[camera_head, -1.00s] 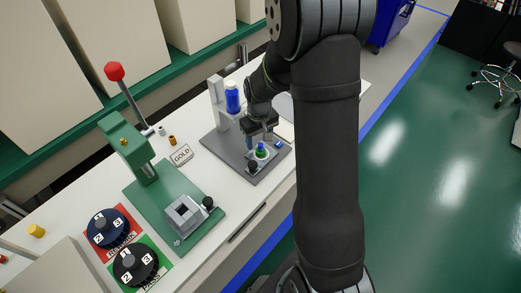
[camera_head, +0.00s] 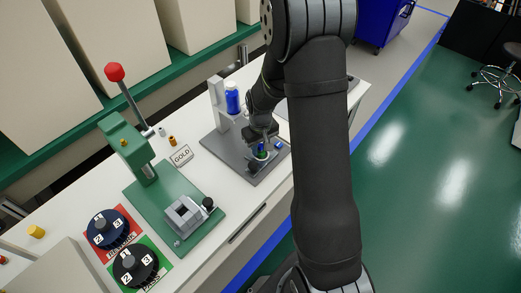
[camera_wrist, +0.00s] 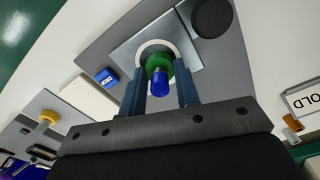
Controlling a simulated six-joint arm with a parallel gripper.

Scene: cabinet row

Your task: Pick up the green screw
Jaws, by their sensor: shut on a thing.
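The green screw (camera_wrist: 158,62) has a round green body with a blue end toward the wrist camera. It stands at a pale ring on a light square plate (camera_wrist: 122,50) of the grey fixture. In the head view the green screw (camera_head: 262,147) is small and partly covered by my gripper (camera_head: 264,146). In the wrist view my gripper (camera_wrist: 161,82) has its two blue-grey fingers on either side of the screw, shut on it. Whether the screw is lifted at all cannot be told.
The grey fixture base (camera_head: 222,146) carries a blue bottle (camera_head: 232,98) on a white stand and a black knob (camera_head: 253,166). A green press (camera_head: 130,145) with a red-knobbed lever stands left.

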